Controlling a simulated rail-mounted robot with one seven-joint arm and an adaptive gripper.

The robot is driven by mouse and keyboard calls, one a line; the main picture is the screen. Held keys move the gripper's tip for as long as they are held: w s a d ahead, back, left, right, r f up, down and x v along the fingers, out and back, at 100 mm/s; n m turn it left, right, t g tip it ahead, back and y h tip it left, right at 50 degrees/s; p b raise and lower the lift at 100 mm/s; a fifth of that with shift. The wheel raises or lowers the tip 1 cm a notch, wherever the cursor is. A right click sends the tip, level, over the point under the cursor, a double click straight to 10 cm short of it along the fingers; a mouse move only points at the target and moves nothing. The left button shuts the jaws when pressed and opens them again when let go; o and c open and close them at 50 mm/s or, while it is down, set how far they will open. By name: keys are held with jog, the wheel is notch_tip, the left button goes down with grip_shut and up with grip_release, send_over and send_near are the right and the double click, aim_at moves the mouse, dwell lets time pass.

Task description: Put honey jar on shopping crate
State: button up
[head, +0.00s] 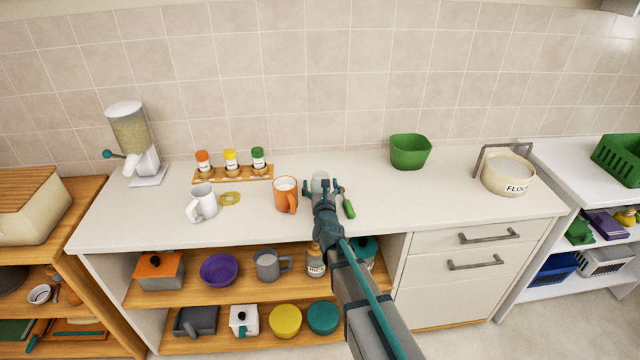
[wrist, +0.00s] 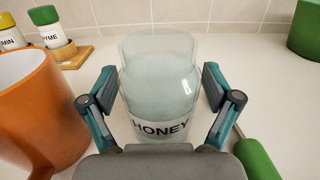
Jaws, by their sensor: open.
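The honey jar (wrist: 160,75) is a pale, translucent jar with a white HONEY label. It stands upright on the white counter, between the open fingers of my gripper (wrist: 159,88), with a visible gap on each side. In the head view the jar (head: 320,181) shows just beyond my gripper (head: 322,188), which hides its lower part. A green slatted crate (head: 617,160) stands on the white unit at the far right, cut by the picture edge. A blue crate (head: 553,269) and a white crate (head: 602,262) sit on a shelf below it. I cannot tell which is the shopping crate.
An orange mug (head: 287,195) is close left of my gripper; a green-handled utensil (head: 348,207) lies close right. A spice rack (head: 232,174), white mug (head: 201,203), green bowl (head: 409,151) and flour container (head: 508,173) also stand on the counter. Counter space right of centre is clear.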

jog(key=s+b, duration=0.1)
jog(key=s, duration=0.2)
jog(key=s+b, duration=0.1)
jog(key=s, duration=0.6)
jog(key=shift+d+f+b, duration=0.1)
jog(key=shift+d+b, duration=0.2)
jog(key=shift+b, duration=0.1)
jog(key=shift+o, duration=0.5)
jog(key=shift+s, duration=0.5)
